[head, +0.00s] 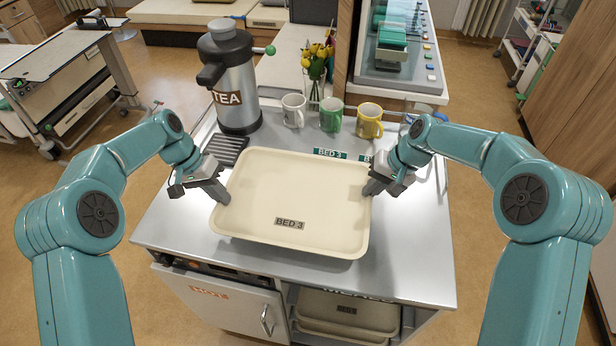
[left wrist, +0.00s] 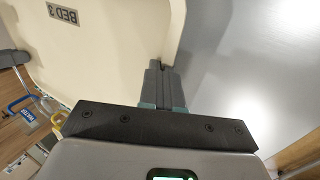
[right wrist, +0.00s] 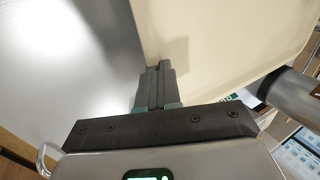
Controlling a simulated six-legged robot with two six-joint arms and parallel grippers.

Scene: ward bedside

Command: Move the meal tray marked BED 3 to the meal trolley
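The cream meal tray (head: 290,185) with a BED 3 label is over the metal top of the meal trolley (head: 400,260), empty and roughly level. I cannot tell whether it rests on the top or hangs just above it. My left gripper (head: 222,195) is shut on its left rim and my right gripper (head: 372,188) on its right rim. The left wrist view shows the tray (left wrist: 110,40) at my closed fingers (left wrist: 155,68). The right wrist view shows the tray (right wrist: 220,40) at my other fingers (right wrist: 160,68).
A TEA urn (head: 238,85) and a black drip grille (head: 228,150) are at the back left. White (head: 293,110), green (head: 331,115) and yellow (head: 369,121) mugs line the back, before a tulip vase (head: 317,68). More trays (head: 345,312) lie on the shelf below.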

